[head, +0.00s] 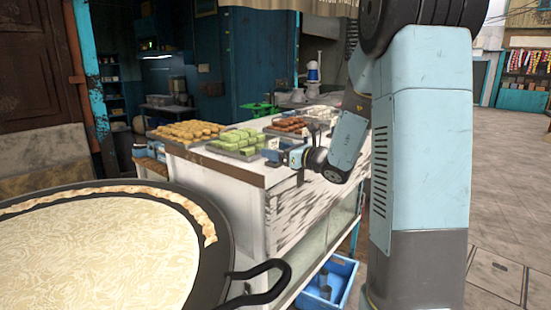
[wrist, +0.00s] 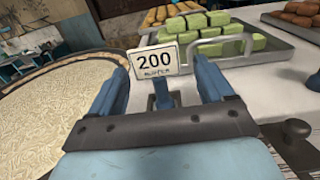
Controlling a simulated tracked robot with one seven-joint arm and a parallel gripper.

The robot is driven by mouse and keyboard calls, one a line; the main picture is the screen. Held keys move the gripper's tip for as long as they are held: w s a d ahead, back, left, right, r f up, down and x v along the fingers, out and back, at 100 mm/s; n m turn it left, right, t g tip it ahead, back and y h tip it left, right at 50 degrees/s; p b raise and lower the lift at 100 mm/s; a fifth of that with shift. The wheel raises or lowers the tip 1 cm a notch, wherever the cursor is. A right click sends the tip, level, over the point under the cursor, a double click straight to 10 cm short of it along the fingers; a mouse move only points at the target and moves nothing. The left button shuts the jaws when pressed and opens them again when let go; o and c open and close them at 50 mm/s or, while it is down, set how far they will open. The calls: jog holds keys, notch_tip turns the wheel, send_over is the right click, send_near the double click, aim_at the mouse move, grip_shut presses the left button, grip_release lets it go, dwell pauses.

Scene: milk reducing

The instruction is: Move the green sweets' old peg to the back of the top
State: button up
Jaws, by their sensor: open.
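A white card reading "200" (wrist: 157,61) stands at the front of the green sweets' tray in the wrist view. A blue-grey peg (wrist: 161,96) shows below it and appears to hold it. My gripper (wrist: 160,72) is open, one finger on each side of the card and peg; I cannot tell whether either touches. In the head view my gripper (head: 274,156) is low at the front of the white counter top (head: 196,152). The green sweets (head: 240,138) lie stacked in a metal tray (wrist: 262,58). The peg is not clear in the head view.
Trays of yellow-brown sweets (head: 186,130) and dark brown sweets (head: 288,123) flank the green ones. A wide pan of pale milk (head: 90,255) stands at left. A dark knob (wrist: 298,129) is right of my gripper. A blue crate (head: 325,283) sits below the counter.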

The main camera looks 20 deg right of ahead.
aim_at(275, 149)
jog(key=x, duration=0.3)
jog(key=shift+w+a, duration=0.1)
jog(key=shift+w, duration=0.05)
jog(key=shift+c, duration=0.3)
jog(key=c, duration=1.1)
